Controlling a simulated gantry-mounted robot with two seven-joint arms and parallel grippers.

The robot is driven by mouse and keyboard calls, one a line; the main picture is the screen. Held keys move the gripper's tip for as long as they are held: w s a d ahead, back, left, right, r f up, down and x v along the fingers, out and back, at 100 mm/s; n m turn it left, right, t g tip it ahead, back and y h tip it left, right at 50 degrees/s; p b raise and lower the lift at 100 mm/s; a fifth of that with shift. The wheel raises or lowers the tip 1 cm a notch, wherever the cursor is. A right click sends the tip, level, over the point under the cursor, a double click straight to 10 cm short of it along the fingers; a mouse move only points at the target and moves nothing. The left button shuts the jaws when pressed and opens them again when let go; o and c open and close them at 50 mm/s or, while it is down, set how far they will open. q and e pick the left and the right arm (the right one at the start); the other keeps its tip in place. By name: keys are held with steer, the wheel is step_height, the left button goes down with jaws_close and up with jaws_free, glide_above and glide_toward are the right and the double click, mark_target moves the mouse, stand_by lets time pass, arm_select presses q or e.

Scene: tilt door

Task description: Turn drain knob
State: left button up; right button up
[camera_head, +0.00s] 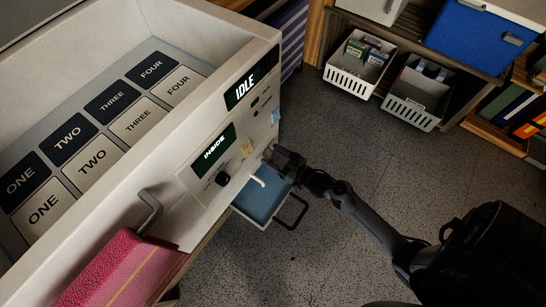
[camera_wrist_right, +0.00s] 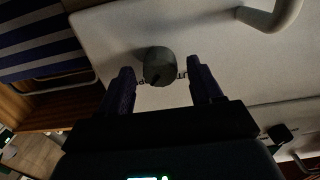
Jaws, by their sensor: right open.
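My right gripper (camera_head: 276,157) is at the front panel of the white machine (camera_head: 185,222), just above and right of a short pale spout (camera_head: 259,181). In the right wrist view its two fingers (camera_wrist_right: 160,80) are open, one on each side of a dark grey round knob (camera_wrist_right: 158,66) on the panel. I cannot tell whether they touch it. The gripper hides this knob in the head view. A second, black knob (camera_head: 222,179) sits under the INSIDE display (camera_head: 213,150); a dark knob also shows at the lower right of the wrist view (camera_wrist_right: 280,134). My left gripper is not in view.
A blue tray (camera_head: 262,207) lies below the spout. The machine's open top holds several labelled cards (camera_head: 103,119). A grey handle (camera_head: 149,211) and a pink-red block (camera_head: 118,272) are at lower left. Shelves with white baskets (camera_head: 413,103) stand at the back.

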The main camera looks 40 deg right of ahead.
steer(key=shift+w+a, duration=0.15)
steer(key=shift+w, duration=0.05)
steer(key=shift+c, duration=0.2)
steer(key=c, duration=1)
